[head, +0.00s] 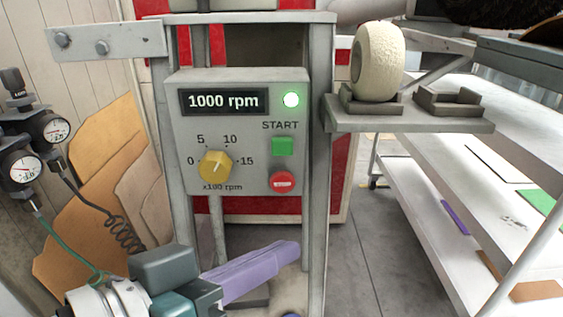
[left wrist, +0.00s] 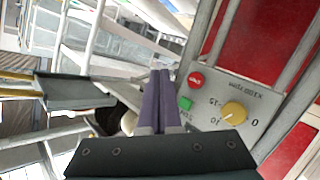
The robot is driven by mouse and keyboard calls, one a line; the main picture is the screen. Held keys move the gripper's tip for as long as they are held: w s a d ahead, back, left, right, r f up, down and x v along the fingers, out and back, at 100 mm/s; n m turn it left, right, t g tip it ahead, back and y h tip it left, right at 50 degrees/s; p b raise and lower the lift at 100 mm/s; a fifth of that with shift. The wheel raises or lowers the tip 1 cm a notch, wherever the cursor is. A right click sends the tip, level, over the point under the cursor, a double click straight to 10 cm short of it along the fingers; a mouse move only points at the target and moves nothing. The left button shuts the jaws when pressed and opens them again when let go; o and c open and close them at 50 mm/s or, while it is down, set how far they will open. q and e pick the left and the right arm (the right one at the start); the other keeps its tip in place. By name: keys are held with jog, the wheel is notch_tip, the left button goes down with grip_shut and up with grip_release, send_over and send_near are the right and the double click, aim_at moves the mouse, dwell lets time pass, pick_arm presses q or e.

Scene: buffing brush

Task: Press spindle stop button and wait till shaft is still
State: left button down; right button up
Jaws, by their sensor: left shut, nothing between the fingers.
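The grey control panel (head: 238,130) faces me in the head view. Its display (head: 223,101) reads 1000 rpm and the green lamp (head: 291,100) is lit. The red button (head: 283,182) sits below the green START button (head: 283,146). A yellow dial (head: 214,164) points near 10. My left gripper (head: 292,250), with purple fingers, is shut and empty, below the panel and apart from the red button. In the left wrist view the fingers (left wrist: 160,74) show left of the red button (left wrist: 196,80), with the panel upside down. A grey cylinder and dark bristles are cut off at top right.
A cream wheel (head: 379,62) stands on a grey bracket shelf (head: 410,121) right of the panel. Metal posts flank the panel. Gauges (head: 55,131) with a coiled cable hang at left. A white shelf rack (head: 455,190) stands at right.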

aim_at(282, 181)
pick_arm(q)
jog(key=shift+w+f, duration=0.15)
jog(key=shift+f, duration=0.05)
jog(key=w+b, duration=0.3)
jog(key=w, duration=0.5)
jog(key=shift+w, duration=0.35)
dwell(1.9)
jog(key=shift+w, duration=0.1)
jog(key=shift+w+b, duration=0.3)
jog(key=shift+w, duration=0.05)
